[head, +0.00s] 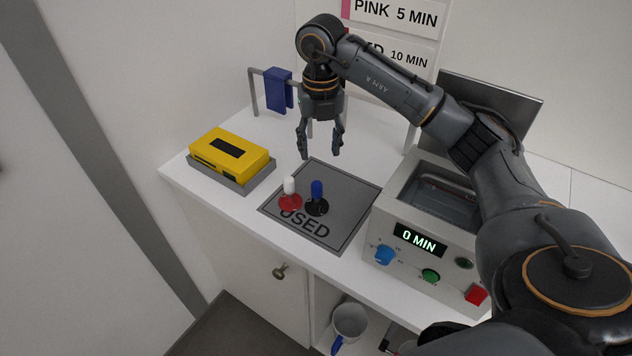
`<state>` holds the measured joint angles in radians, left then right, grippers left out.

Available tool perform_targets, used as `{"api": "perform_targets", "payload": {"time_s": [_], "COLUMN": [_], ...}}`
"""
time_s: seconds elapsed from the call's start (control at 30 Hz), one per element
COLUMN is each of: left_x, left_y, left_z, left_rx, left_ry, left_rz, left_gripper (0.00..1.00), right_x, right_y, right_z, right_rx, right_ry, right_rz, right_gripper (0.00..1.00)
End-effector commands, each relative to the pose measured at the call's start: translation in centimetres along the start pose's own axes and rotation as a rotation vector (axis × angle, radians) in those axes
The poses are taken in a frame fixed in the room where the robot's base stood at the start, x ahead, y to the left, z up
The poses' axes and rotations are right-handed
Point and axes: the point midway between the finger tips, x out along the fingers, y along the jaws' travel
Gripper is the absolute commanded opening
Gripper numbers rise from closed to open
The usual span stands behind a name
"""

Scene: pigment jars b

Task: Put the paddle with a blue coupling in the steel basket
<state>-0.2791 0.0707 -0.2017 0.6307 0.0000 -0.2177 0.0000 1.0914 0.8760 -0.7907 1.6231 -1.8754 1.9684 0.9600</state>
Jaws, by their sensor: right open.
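The paddle with a blue coupling (317,188) stands upright on the grey mat marked USED (350,188). Its base is dark. Beside it on the mat stands a second paddle with a white coupling (289,186) and a red base. My right gripper (320,155) is open and empty, pointing down above the far side of the mat, behind and above the paddles. A steel-looking inside shows in the open top of the grey machine (402,262); I cannot tell whether this is the steel basket. My left gripper is not in view.
The machine, reading 0 MIN, stands right of the mat, partly behind my right arm. A yellow box (228,150) on a grey base stands left. A blue cloth (278,90) hangs on a rail behind. A grey mug (349,318) stands below the counter.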

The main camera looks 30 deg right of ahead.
Motion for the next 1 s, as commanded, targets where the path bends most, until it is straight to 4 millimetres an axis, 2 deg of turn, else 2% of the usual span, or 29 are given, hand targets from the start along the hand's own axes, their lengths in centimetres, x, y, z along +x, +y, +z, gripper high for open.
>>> {"api": "perform_targets", "payload": {"time_s": [0.13, 0.33, 0.47, 0.6, 0.83, 1.0], "left_x": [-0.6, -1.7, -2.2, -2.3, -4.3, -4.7], "left_y": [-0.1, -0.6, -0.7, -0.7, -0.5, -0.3], "left_z": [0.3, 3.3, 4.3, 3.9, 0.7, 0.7], "left_rx": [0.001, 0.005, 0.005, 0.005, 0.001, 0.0], "left_ry": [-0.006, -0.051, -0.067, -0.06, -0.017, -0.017], "left_rz": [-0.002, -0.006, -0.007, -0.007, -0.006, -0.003], "left_gripper": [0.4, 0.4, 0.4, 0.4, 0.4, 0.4], "right_x": [1.9, 5.8, 7.6, 8.5, 11.2, 13.3], "right_y": [0.0, 0.0, 0.1, 0.1, 0.7, 0.7], "right_z": [-0.1, -0.2, -0.1, -0.1, -0.5, -0.4], "right_rx": [0.0, -0.001, 0.0, -0.001, -0.002, -0.001], "right_ry": [0.006, 0.006, 0.003, 0.002, 0.006, 0.003], "right_rz": [-0.003, -0.003, 0.0, 0.001, -0.001, -0.001], "right_gripper": [0.51, 0.51, 0.51, 0.51, 0.51, 0.51]}}
